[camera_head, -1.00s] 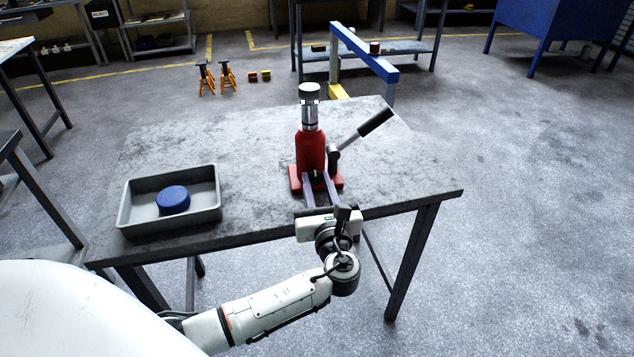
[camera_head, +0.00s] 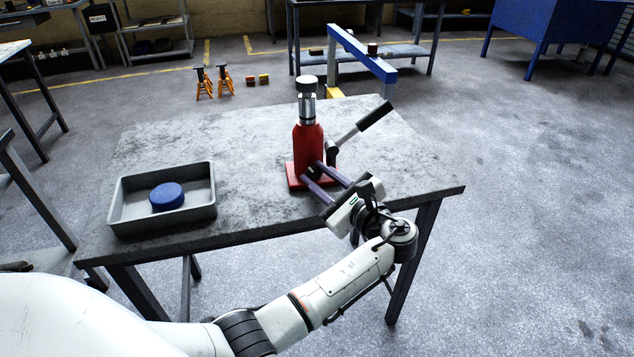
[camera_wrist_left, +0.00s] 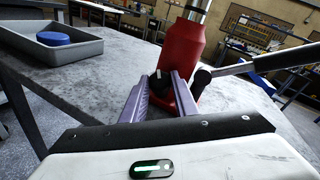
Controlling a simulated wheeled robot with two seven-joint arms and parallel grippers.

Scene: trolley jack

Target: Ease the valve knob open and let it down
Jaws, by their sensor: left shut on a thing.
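My left gripper (camera_head: 311,172) reaches the front foot of the jack, shut on the small dark valve knob (camera_head: 312,174). In the left wrist view the knob (camera_wrist_left: 160,84) shows between the two purple-grey fingers, with the red body (camera_wrist_left: 184,48) behind; the fingers hide part of it. My right gripper is not in view.
A grey tray (camera_head: 120,205) with a blue round puck (camera_head: 167,196) sits at the table's left. The table top (camera_head: 230,140) is bare behind the tray and around the jack. Orange jack stands (camera_head: 205,84) and a blue beam (camera_head: 362,53) stand beyond the table.

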